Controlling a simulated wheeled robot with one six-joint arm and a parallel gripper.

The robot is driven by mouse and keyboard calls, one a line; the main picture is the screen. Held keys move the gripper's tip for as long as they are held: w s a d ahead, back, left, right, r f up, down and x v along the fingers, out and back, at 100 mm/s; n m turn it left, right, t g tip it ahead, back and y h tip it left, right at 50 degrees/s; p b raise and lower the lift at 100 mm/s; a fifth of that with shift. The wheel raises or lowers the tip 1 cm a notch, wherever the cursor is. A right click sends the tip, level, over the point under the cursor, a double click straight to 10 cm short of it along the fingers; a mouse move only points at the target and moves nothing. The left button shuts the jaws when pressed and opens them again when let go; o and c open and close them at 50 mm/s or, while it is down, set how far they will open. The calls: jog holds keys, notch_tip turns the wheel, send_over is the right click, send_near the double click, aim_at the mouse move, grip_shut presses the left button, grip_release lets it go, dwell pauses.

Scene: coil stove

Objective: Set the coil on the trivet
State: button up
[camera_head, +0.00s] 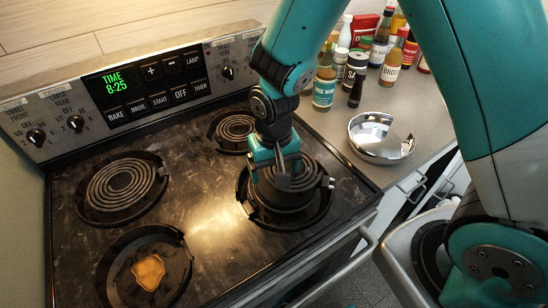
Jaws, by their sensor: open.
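My gripper (283,178) is open and points down over the front right burner, close above its dark coil (308,178). The gripper hides part of this coil, and I cannot tell whether it touches it. Another dark coil (122,186) lies in the back left burner, and a smaller coil (236,129) lies in the back right one. The front left drip bowl (118,275) has no coil in it and holds an orange-brown stain (149,272). I cannot clearly make out a trivet.
A shiny round metal bowl (380,140) sits on the grey counter right of the stove. Several bottles and jars (325,88) stand behind it. The control panel (150,80) rises along the stove's back. The oven handle (340,272) runs along the front.

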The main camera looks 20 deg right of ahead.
notch_tip(320, 180, up, 12)
jog(key=b, duration=0.2)
jog(key=s+r+n+y, duration=0.2)
jog(key=s+r+n, duration=0.1)
jog(key=s, duration=0.4)
jog(key=s+a+r+n+y, duration=0.1)
jog(key=s+r+n, duration=0.3)
jog(key=s, duration=0.4)
jog(key=shift+s+r+n+y, duration=0.3)
jog(key=shift+r+y, duration=0.05)
jog(key=shift+y, duration=0.25)
